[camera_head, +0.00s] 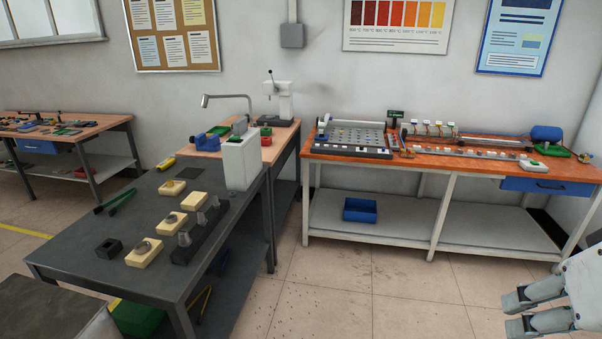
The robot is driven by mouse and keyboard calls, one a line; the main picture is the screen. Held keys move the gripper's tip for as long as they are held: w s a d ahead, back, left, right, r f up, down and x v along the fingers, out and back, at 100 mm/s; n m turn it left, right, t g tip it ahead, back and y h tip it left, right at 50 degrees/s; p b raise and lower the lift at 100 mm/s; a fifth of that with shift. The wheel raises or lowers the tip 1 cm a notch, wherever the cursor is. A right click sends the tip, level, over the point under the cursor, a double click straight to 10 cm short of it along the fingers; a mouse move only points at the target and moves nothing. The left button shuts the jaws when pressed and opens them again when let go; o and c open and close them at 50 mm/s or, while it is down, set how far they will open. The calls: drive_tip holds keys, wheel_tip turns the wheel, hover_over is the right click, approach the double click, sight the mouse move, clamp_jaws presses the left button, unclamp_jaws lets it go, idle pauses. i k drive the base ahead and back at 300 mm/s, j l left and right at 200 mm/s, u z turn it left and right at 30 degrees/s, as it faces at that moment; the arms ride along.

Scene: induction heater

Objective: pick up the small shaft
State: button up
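My gripper (513,313) is at the lower right edge, over the floor and far from the dark workbench. Its two fingers are apart with nothing between them. I cannot tell for sure which part is the small shaft. Several small grey metal pieces (184,239) stand along a black rack (182,254) on the dark workbench (78,251). Beige blocks (143,258) stand beside the rack, some with round grey parts on top. These parts are too small to make out well.
A white box-shaped unit (240,162) stands at the workbench's far right corner. Green-handled tongs (117,201) and a small black block (109,249) lie on it. An orange-topped table (463,166) stands against the wall. The tiled floor (340,279) between is clear.

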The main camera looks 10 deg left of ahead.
sight(216, 204)
drive_tip(key=i+u, duration=0.15)
drive_tip(key=i, duration=0.35)
drive_tip(key=i+l+u, duration=0.15)
drive_tip(key=i, duration=0.3)
drive_tip(key=i+l+u, duration=0.15)
drive_tip(key=i, duration=0.35)
drive_tip(key=i+u, duration=0.35)
drive_tip(key=u, duration=0.15)
drive_tip(key=i+l+u, duration=0.2)
drive_tip(key=i+u, duration=0.15)
drive_tip(key=u, duration=0.15)
drive_tip(key=i+l+u, duration=0.3)
drive_tip(key=u, duration=0.2)
drive_tip(key=i+l+u, duration=0.3)
drive_tip(key=l+u, duration=0.2)
drive_tip(key=j, duration=0.1)
